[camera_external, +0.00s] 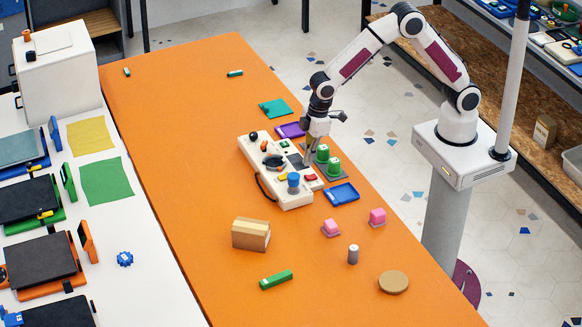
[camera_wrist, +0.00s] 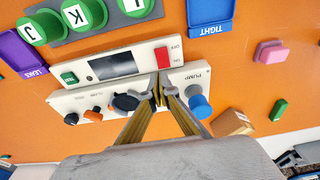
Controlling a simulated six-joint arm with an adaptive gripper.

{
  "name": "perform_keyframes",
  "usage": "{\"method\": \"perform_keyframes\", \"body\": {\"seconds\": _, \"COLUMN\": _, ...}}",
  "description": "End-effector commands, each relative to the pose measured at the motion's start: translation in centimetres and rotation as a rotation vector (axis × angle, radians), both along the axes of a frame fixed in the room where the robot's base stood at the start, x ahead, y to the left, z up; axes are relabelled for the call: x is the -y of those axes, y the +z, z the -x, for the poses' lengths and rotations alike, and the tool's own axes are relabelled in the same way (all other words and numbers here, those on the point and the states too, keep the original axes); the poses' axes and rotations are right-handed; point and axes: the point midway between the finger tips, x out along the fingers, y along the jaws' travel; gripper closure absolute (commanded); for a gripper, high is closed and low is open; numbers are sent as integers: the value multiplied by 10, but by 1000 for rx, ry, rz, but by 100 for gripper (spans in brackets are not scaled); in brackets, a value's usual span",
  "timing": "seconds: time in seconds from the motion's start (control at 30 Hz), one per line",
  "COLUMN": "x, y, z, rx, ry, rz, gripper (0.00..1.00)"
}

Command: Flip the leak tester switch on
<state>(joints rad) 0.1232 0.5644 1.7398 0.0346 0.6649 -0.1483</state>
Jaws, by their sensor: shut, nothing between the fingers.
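The leak tester (camera_external: 262,158) is a white console on the orange table, and it also fills the middle of the wrist view (camera_wrist: 215,76). Its red rocker switch (camera_wrist: 162,56) sits beside a dark screen, with OFF and ON printed next to it. I cannot tell which side is pressed. The red switch also shows small in the external view (camera_external: 311,177). My gripper (camera_wrist: 158,94) is shut and empty, its fingertips over the panel just below the switch in the wrist view. In the external view my gripper (camera_external: 310,148) is above the tester's far right side. Contact cannot be told.
Green lidded pots (camera_external: 333,165) stand on a grey holder close beside the tester. A purple LEAKS tray (camera_external: 290,130) and a blue TIGHT tray (camera_external: 342,194) flank it. A blue knob (camera_wrist: 198,102) marked PUMP and a black knob (camera_wrist: 125,102) rise near the fingers.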

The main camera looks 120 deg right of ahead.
Motion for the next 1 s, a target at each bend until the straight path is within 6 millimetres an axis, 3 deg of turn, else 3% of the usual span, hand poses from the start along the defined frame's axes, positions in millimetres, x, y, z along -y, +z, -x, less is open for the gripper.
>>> {"method": "perform_keyframes", "body": {"seconds": 0.33, "x": 0, "y": -33, "z": -6, "rx": -1, "ry": 0, "rz": 1, "gripper": 100}}
{"method": "perform_keyframes", "body": {"seconds": 1.0, "x": 0, "y": -44, "z": -11, "rx": 0, "ry": 0, "rz": 0, "gripper": 100}}
